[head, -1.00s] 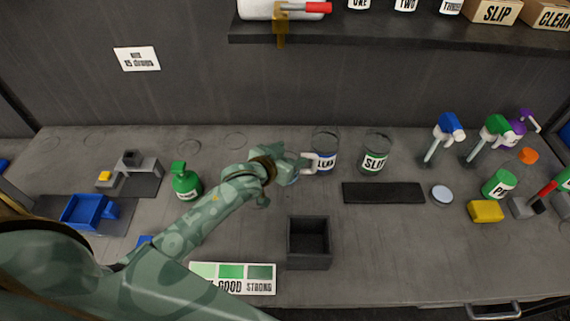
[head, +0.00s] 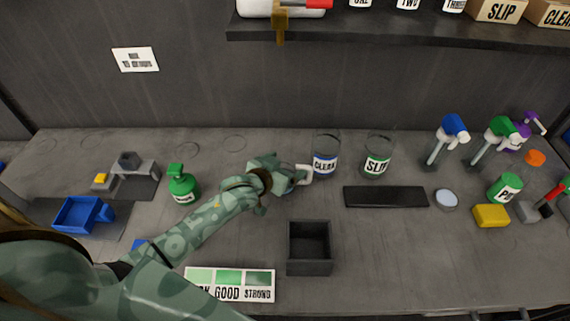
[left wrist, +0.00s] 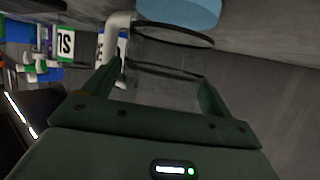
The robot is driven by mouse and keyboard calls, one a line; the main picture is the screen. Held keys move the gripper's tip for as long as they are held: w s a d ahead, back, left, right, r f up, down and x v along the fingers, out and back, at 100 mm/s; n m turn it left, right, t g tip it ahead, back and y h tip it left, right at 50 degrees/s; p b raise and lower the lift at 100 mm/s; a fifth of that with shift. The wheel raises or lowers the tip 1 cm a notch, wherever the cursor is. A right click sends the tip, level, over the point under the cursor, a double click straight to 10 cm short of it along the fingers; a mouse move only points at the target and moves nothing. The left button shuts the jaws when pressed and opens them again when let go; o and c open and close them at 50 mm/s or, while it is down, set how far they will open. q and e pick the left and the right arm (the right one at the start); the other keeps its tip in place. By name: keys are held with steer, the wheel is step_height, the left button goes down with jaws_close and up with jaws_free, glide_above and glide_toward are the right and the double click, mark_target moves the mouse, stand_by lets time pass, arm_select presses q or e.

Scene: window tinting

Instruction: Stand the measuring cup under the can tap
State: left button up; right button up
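The measuring cup (left wrist: 165,52) is clear, with dark rings, a pale blue end and a white handle (head: 304,173). In the left wrist view it sits between both fingers of my left gripper (left wrist: 160,88), which appears shut on it. In the head view my left gripper (head: 287,178) hides most of the cup; the handle points right, toward the CLEAR jar. I cannot tell whether the cup touches the bench. The can (head: 262,9) lies on the shelf at the top, with a brass tap (head: 281,30) and red lever (head: 318,4). My right gripper is out of view.
The CLEAR jar (head: 325,165) and SLIP jar (head: 377,166) stand just right of the cup. A dark open box (head: 309,267) is in front. A green bottle (head: 183,188) stands left. The shelf (head: 400,34) overhangs the back; bench space below the tap is clear.

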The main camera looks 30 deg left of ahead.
arm_select(q)
steer(key=shift+r, duration=0.25)
steer(key=p+v, duration=0.2)
steer(key=v, duration=1)
steer(key=shift+p, duration=0.4)
steer(key=shift+f, duration=0.2)
steer(key=shift+r, duration=0.1)
